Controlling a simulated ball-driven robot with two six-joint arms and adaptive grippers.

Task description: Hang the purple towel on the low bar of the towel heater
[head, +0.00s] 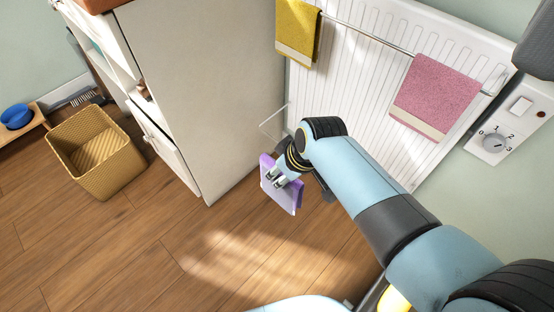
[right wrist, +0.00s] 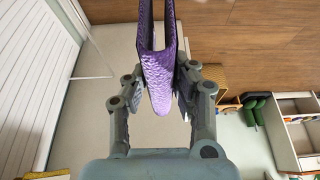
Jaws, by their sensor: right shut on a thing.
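The purple towel (head: 284,197) hangs folded from my right gripper (head: 277,178), above the wooden floor and in front of the towel heater's lower part. In the right wrist view the towel (right wrist: 157,75) stands between the two fingers of my right gripper (right wrist: 160,88), which is shut on it. The white towel heater (head: 362,52) is on the wall. A thin pale bar end (head: 272,119) sticks out at its lower left, apart from the towel; my right arm hides the rest of that low part. My left gripper is not in view.
A yellow towel (head: 297,28) and a pink towel (head: 436,95) hang on the upper bar (head: 365,33). A tall pale cabinet (head: 210,80) stands close left of the heater. A wicker basket (head: 97,150) is farther left. A control panel (head: 508,130) is at right. The floor in front is clear.

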